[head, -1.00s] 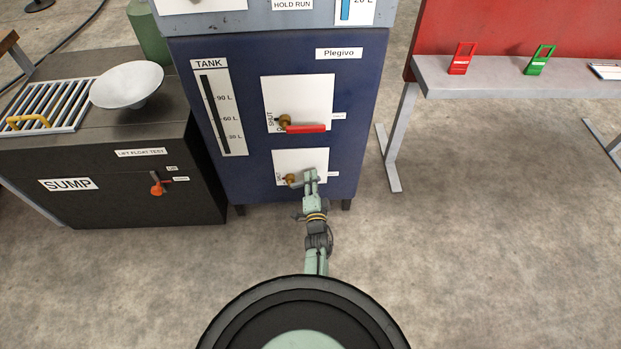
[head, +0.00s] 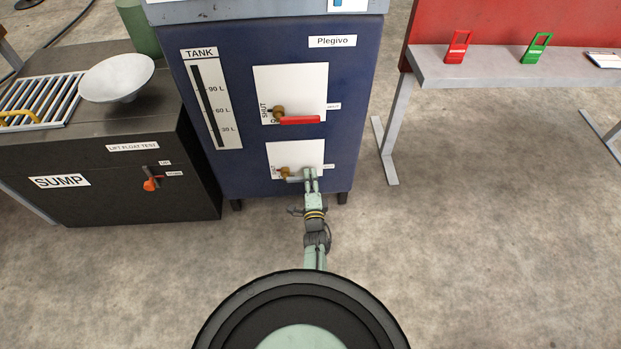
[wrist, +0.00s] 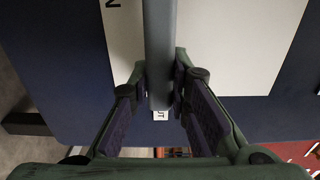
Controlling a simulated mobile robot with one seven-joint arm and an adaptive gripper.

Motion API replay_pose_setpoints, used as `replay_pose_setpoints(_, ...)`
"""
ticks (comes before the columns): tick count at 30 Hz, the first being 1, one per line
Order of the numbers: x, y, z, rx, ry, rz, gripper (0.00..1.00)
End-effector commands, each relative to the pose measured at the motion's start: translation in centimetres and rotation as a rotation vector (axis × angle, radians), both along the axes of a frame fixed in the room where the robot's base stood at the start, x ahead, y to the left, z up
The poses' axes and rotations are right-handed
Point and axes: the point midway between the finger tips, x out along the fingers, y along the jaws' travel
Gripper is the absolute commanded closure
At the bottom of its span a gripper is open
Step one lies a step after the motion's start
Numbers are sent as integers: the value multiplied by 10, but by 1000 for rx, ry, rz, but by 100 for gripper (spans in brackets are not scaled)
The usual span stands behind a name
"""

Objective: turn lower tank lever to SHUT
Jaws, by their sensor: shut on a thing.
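The lower tank valve has a brass body (head: 285,172) on a white plate on the front of the blue tank cabinet. Its grey lever (head: 295,179) points to the right, roughly level. My gripper (head: 311,174) is at the lever's right part. In the wrist view the grey lever (wrist: 160,50) runs between the two fingers (wrist: 161,92), which are shut on it. The lower SHUT label is too small to read clearly, and my fingers hide the lever's outer end in the head view.
The upper tank valve's red lever (head: 300,120) points right, just above. The black SUMP box (head: 100,190) with an orange lever (head: 151,184) stands to the left. A grey bench (head: 500,68) stands at the right. The floor between cabinet and bench is clear.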

Motion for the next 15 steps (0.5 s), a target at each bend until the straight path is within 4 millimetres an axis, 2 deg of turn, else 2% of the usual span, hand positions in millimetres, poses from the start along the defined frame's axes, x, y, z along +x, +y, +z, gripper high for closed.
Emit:
replay_pose_setpoints(6,2,0,1,6,-1,-1,100)
replay_pose_setpoints(7,2,0,1,6,-1,-1,82)
replay_pose_setpoints(15,1,0,0,4,0,-1,64)
